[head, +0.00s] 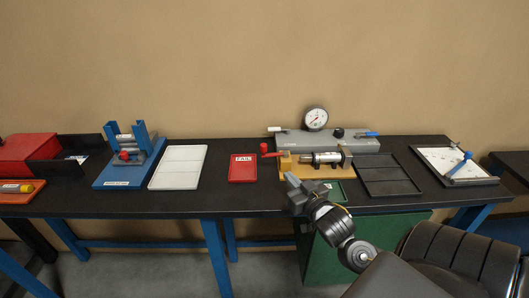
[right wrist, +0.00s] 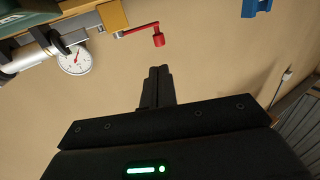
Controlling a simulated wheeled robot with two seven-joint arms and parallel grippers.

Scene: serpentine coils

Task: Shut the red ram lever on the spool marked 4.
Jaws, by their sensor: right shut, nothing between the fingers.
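A metal spool (head: 326,158) lies on an ochre block fixture (head: 300,170) at the right of the bench. I cannot read a 4 on it. A red lever (head: 273,154) sticks out to the left from the fixture's left end, with a red knob at its outer end. In the right wrist view the red lever (right wrist: 140,29) and its knob (right wrist: 158,40) show above the fingertips, beside the ochre block. My right gripper (head: 290,180) is shut and empty, in front of the fixture's left end and apart from the lever. It also shows in the right wrist view (right wrist: 158,70). My left gripper is out of view.
A grey unit (head: 345,142) with a round gauge (head: 316,117) stands behind the fixture. A red FAIL tray (head: 243,170) lies left, a dark tray (head: 390,187) right, and a green tray (head: 338,191) in front. A white tray (head: 178,179) and blue stand (head: 112,175) stand farther left.

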